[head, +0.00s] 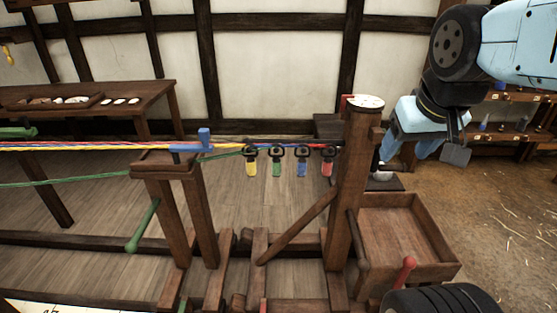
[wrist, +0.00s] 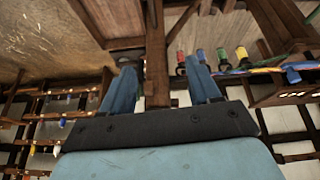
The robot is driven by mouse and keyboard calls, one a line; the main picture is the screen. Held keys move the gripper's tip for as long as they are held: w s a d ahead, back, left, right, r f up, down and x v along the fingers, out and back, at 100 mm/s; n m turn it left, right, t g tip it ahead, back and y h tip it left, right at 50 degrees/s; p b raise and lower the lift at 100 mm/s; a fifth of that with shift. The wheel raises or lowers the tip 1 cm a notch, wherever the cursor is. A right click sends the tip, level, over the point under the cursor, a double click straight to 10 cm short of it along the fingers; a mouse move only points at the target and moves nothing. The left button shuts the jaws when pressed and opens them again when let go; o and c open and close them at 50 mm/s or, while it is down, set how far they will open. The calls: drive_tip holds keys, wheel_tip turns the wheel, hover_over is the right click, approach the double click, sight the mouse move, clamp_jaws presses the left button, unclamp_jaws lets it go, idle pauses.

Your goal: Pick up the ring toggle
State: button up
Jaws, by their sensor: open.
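I cannot tell for sure which thing is the ring toggle. Several dark ring-shaped pieces with coloured lower ends hang in a row left of the wooden post in the head view: yellow (head: 251,167), green (head: 276,168), blue (head: 301,168) and red (head: 327,168). A small pale object (head: 382,175) sits on a dark stand just right of the post, partly hidden by it. My gripper (head: 420,153) is above and right of that stand. It also shows in the wrist view (wrist: 160,64), with its fingers apart and nothing seen held between them.
The tall wooden post (head: 350,190) stands close left of my gripper. An open wooden box (head: 440,230) is below it. Shelves with small items (head: 510,135) are at the right, and a side table (head: 150,92) at the left. A blue T-shaped piece (head: 204,140) sits by coloured ropes.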

drive_tip(key=w+f+n+g+h, duration=0.5)
drive_tip(key=w+f+n+h, duration=0.2)
drive_tip(key=f+n, duration=0.1)
drive_tip(key=n+t, duration=1.6)
drive_tip(key=n, duration=0.7)
approach(274, 164)
drive_tip(key=x, duration=1.1)
drive_tip(key=shift+w+d, duration=0.2)
drive_tip(key=shift+w, duration=0.05)
drive_tip(key=shift+c, duration=0.4)
drive_tip(key=c, duration=1)
drive_tip(key=shift+o, duration=0.2)
